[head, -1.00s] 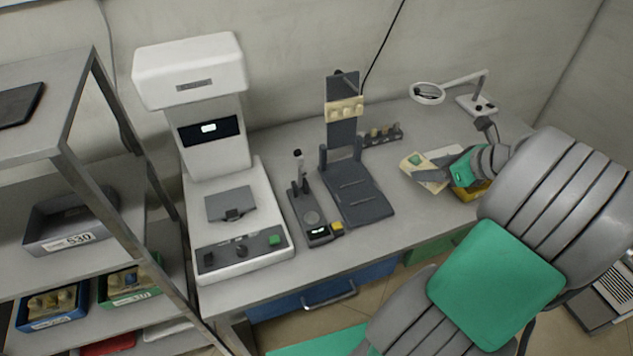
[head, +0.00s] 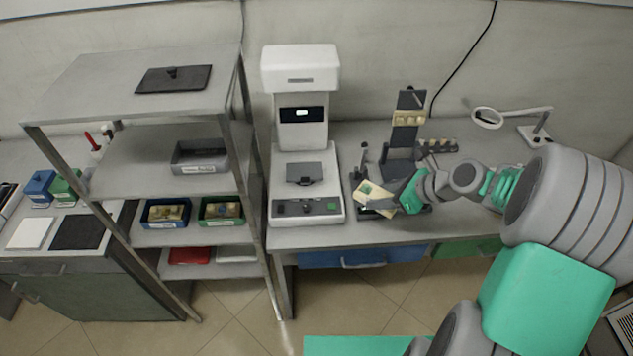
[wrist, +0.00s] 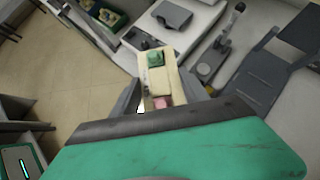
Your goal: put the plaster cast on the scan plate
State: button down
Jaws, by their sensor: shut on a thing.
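My gripper (head: 393,201) is shut on a flat cream piece (head: 373,194), which I take for the plaster cast. It is held tilted in the air in front of the desk devices. In the wrist view the cast (wrist: 157,82) sits between the two fingers, with a green block at its far end and a pink patch near the gripper. The white scanner (head: 302,70) stands left of my gripper. Its grey scan plate (head: 304,173) looks bare, and it also shows in the wrist view (wrist: 172,14), beyond the cast.
A dark stand (head: 405,140) with a cream strip and a small dark device (head: 361,160) stand right of the scanner. A magnifier lamp (head: 487,117) is at the back right. A metal shelf (head: 60,105) with bins, including a grey bin (head: 200,158), stands left.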

aim_at(303, 170)
jog(key=k, duration=0.2)
jog(key=z, duration=1.1)
jog(key=i, duration=1)
jog(key=u, duration=2.6)
